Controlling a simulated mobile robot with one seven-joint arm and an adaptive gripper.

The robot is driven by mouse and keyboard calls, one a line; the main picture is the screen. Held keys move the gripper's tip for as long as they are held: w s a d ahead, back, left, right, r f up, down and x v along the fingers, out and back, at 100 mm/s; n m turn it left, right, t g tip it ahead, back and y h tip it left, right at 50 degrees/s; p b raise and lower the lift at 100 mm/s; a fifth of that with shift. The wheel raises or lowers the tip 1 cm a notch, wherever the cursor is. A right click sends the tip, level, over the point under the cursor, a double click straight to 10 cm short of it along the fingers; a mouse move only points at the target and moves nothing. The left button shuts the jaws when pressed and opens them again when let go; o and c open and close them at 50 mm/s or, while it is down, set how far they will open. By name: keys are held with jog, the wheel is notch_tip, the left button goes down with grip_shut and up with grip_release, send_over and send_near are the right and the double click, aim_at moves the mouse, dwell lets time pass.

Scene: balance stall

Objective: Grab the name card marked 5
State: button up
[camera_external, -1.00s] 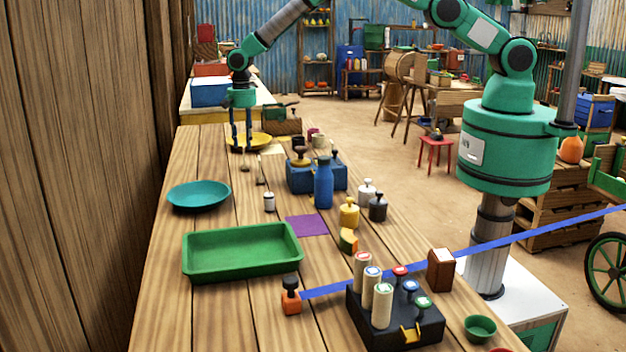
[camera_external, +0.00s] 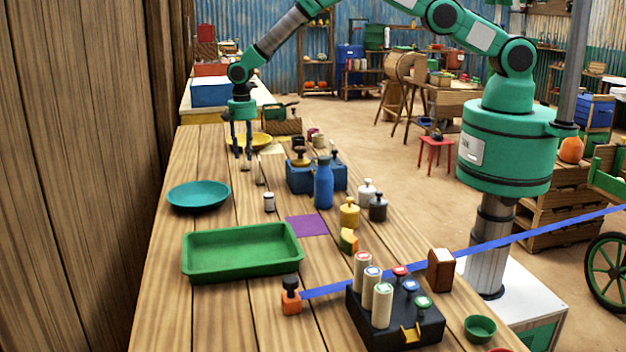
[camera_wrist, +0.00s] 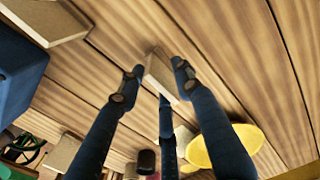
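My gripper (camera_external: 242,157) is open above the far part of the wooden table. In the wrist view my gripper (camera_wrist: 157,67) has its dark blue fingers spread, with nothing held. A small wooden card (camera_wrist: 160,75) lies or stands between and just beyond the fingertips. No number is readable on it, so I cannot tell whether it is marked 5. Other flat wooden pieces show at the upper left (camera_wrist: 45,22) and lower left (camera_wrist: 62,153) of the wrist view, without readable marks. In the external view the cards near the fingers are too small to read.
A yellow plate (camera_external: 264,140) lies beyond the gripper. A blue block (camera_external: 300,178) with weights and a blue bottle (camera_external: 323,185) stand to the right. A teal plate (camera_external: 198,196) and a green tray (camera_external: 240,252) are nearer. Bare planks show left of the gripper.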

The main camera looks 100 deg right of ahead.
jog(key=shift+f, duration=0.95)
grip_shut()
